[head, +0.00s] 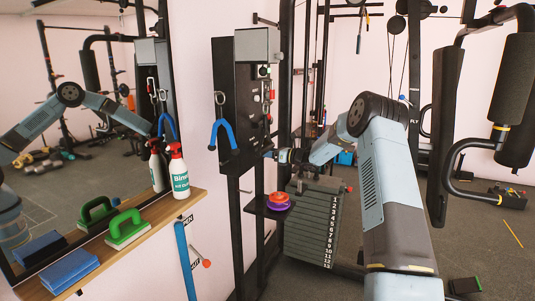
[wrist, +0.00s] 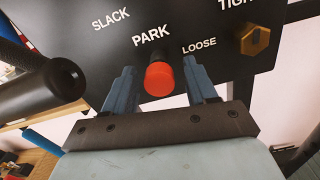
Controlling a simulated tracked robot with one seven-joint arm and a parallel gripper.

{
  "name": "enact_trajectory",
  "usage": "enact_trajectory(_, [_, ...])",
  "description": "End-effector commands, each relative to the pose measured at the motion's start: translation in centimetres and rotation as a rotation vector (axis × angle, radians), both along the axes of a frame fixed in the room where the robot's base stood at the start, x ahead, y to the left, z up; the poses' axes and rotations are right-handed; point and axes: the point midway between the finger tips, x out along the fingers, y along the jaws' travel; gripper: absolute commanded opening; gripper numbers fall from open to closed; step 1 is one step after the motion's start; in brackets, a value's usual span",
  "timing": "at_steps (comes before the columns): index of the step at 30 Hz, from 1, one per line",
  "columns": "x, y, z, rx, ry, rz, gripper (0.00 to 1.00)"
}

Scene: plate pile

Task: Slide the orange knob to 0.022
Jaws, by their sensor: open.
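An orange-red knob (wrist: 159,79) sits below the word PARK on a black panel (wrist: 90,60) in the wrist view. The panel also carries the words SLACK, LOOSE and a partly cut-off word at top right. My gripper (wrist: 162,76) is open, with one blue finger on each side of the knob; I cannot tell whether they touch it. In the head view my gripper (head: 272,155) is small, at the lower right of the tall black panel (head: 228,90), and I cannot make out the knob between its fingers there.
A brass hex nut (wrist: 255,40) and a black cylinder (wrist: 45,88) flank the knob. A wooden shelf (head: 125,240) holds a spray bottle (head: 179,172), green brush and blue sponge.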

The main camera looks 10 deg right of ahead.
Motion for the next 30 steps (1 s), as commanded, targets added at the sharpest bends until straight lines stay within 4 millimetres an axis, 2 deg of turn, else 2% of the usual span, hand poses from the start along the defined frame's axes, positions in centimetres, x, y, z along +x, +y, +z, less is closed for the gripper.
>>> enact_trajectory(18, [-6.5, -8.9, -0.1, 0.000, 0.000, -0.002, 0.57])
enact_trajectory(24, [-7.5, -10.2, -0.1, 0.000, 0.000, 0.000, 0.57])
enact_trajectory(30, [-7.7, -10.5, -0.1, 0.000, 0.000, 0.001, 0.57])
